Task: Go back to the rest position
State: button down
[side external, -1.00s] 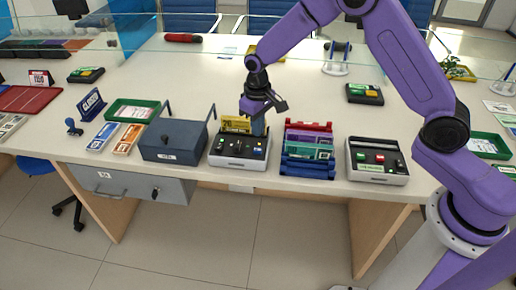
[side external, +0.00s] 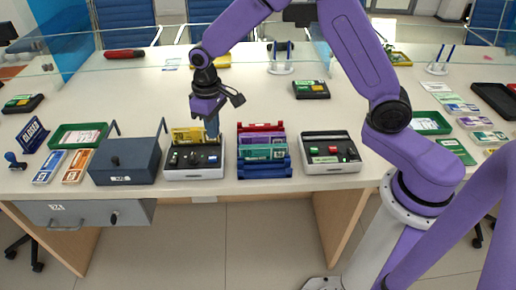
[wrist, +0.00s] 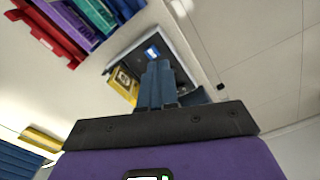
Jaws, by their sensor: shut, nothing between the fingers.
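My gripper (side external: 212,130) is shut and empty, its blue fingers pointing down. In the side view it hangs at the back right of a grey-and-black control box (side external: 194,172), beside a yellow card block (side external: 185,135) standing at the box's rear. In the wrist view the shut fingers (wrist: 157,82) reach toward the same box, with its blue button (wrist: 151,53) just past the tips and the yellow block (wrist: 122,84) to their left. I cannot tell whether the fingertips touch the box.
A red, purple and blue card rack (side external: 263,171) stands close on the right. A dark blue-grey box (side external: 125,163) with upright prongs is close on the left. Another control box (side external: 331,152) is further right. A glass screen (side external: 365,55) crosses the back. Bare counter (side external: 140,98) lies behind.

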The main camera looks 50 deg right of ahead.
jog(key=s+d+r+n, duration=0.15)
jog(key=s+r, duration=0.25)
jog(key=s, duration=0.5)
jog(key=s+r+n, duration=0.3)
jog(key=s, duration=0.5)
jog(key=s+d+n, duration=0.2)
jog(key=s+d, duration=0.2)
jog(key=s, duration=0.3)
jog(key=s+d+r+n, duration=0.1)
jog(key=s+d, duration=0.3)
jog(key=s, duration=0.4)
jog(key=shift+r+n, duration=0.3)
jog(key=shift+n, duration=0.15)
